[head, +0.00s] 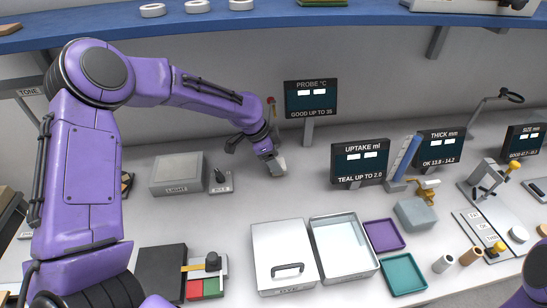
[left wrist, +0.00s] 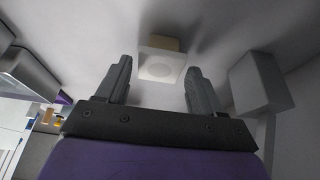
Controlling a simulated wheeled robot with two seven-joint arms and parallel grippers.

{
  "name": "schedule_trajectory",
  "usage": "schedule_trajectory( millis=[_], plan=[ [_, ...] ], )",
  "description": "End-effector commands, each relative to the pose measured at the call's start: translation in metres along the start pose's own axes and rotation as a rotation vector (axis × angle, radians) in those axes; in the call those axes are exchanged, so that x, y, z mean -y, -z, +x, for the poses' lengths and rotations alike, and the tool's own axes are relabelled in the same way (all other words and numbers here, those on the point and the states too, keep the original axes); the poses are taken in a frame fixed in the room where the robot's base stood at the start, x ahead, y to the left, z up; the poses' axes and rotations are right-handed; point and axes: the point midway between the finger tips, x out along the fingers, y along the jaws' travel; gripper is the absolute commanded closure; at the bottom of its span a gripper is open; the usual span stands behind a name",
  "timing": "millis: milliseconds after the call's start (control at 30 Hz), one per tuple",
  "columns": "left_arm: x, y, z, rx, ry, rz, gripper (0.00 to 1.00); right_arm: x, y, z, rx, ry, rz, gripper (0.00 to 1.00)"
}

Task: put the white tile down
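The white tile (left wrist: 160,67) sits between the fingertips of my left gripper (left wrist: 160,74) in the left wrist view. A faint round ring shows on its face and a tan side shows behind it. I cannot tell whether the tile touches the bench. My right gripper is out of view.
A grey light box (head: 178,174) and a small switch box (head: 221,181) stand left of the gripper. A probe display (head: 310,99) and an uptake display (head: 359,161) stand behind and right. Trays (head: 343,249) lie in front. The bench between gripper and trays is clear.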

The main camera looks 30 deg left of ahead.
Motion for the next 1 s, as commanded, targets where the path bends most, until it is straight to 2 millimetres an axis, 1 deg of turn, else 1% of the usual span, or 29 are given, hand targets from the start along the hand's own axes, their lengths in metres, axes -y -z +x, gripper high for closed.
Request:
schedule_trajectory(
  millis=[267, 367, 467, 700, 800, 900, 1000],
  plan=[
    [0.000, 0.000, 0.000, 0.000, 0.000, 0.000, 0.22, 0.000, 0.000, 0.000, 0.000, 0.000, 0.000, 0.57],
    [0.000, 0.002, -0.006, -0.001, 0.001, 0.000, 0.22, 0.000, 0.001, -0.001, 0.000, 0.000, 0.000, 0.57],
    [0.001, 0.002, -0.022, -0.003, 0.004, 0.002, 0.22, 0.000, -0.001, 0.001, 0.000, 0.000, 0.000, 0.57],
    [0.001, 0.002, -0.084, -0.003, 0.004, 0.001, 0.22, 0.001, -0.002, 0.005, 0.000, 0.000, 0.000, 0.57],
    [0.001, 0.002, -0.105, -0.003, 0.003, 0.001, 0.22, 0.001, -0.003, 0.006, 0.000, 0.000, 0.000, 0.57],
    [0.001, 0.002, -0.117, -0.001, 0.002, -0.001, 0.22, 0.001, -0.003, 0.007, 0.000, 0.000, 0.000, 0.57],
    [0.000, 0.001, -0.123, 0.000, 0.000, 0.000, 0.22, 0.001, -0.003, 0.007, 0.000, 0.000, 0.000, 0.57]
  ],
)
